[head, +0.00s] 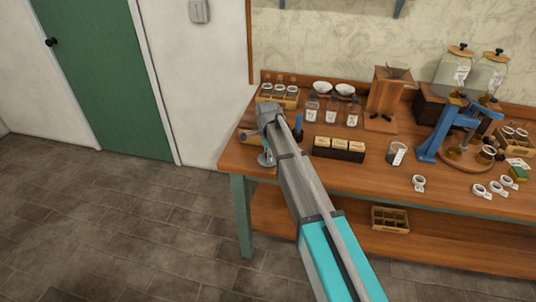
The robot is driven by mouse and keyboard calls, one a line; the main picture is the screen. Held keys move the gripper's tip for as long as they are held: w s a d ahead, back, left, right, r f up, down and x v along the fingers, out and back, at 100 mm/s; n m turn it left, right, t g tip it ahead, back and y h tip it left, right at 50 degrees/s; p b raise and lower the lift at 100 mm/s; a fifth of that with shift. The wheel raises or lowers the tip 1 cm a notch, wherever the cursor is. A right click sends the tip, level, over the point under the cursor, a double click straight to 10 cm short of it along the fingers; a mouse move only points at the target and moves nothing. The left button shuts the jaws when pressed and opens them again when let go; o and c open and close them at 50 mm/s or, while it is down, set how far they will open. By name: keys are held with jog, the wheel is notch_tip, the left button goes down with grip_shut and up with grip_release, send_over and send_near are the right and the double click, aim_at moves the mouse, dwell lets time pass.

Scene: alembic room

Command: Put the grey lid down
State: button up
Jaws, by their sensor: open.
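A small round grey piece, which looks like the grey lid (266,160), is at the left end of the wooden workbench (233,154), near its front edge. My gripper (267,145) is open just above it, pointing down. I cannot tell whether the fingers touch the lid or whether it lies flat on the wood. My arm hides part of the bench beside it.
A dark blue bottle-like thing (298,127) stands close to the right of my gripper. Behind are a wooden rack (279,96) and several glass jars. A dark box of cards (339,149) and a blue press (435,135) stand further right.

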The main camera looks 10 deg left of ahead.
notch_tip(320, 180, up, 12)
jog(key=p, duration=1.1)
jog(key=shift+p, duration=0.35)
jog(key=shift+d, duration=0.1)
dwell(0.5)
jog(key=s+d+n, duration=0.7)
jog(key=s+d, duration=0.4)
jog(key=d, duration=0.5)
jog(key=s+d+n, duration=0.6)
jog(key=s+d, duration=0.5)
jog(key=d, duration=0.6)
jog(key=shift+s+n, duration=0.2)
jog(key=shift+n, duration=0.2)
